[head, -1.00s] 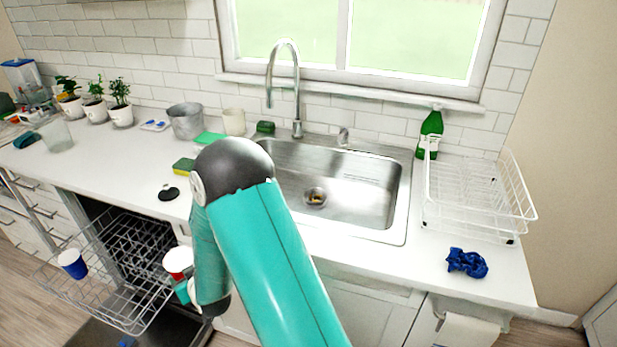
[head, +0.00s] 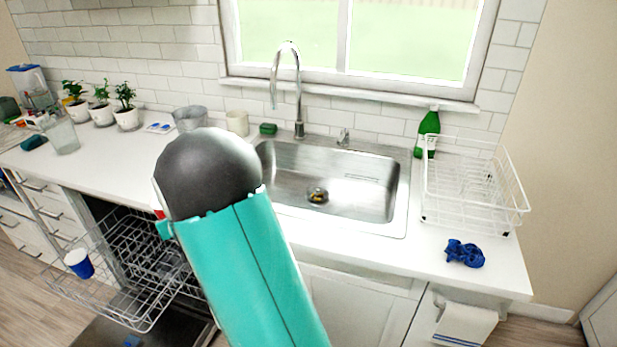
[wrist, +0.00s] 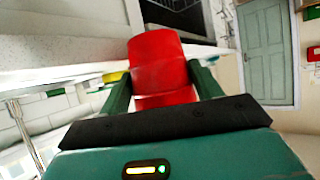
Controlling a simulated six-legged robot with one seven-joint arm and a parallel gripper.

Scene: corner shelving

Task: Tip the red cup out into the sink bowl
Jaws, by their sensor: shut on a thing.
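The red cup (wrist: 160,62) is between the two green fingers of my gripper (wrist: 162,88) in the wrist view. My gripper is shut on it. In the head view my arm hides the gripper and nearly all of the cup; only a small red patch shows left of the arm, above the dishwasher rack. The steel sink bowl (head: 360,192) is set in the counter to the right of my arm. Its drain (head: 317,195) has something small and yellowish in it. The cup's contents cannot be seen.
The tall faucet (head: 298,95) stands behind the sink. A white dish rack (head: 470,190) and a green bottle (head: 428,135) are to the right. A blue crumpled cloth (head: 464,253) lies at the front. The dishwasher rack (head: 130,270) is pulled out with a blue cup (head: 79,263).

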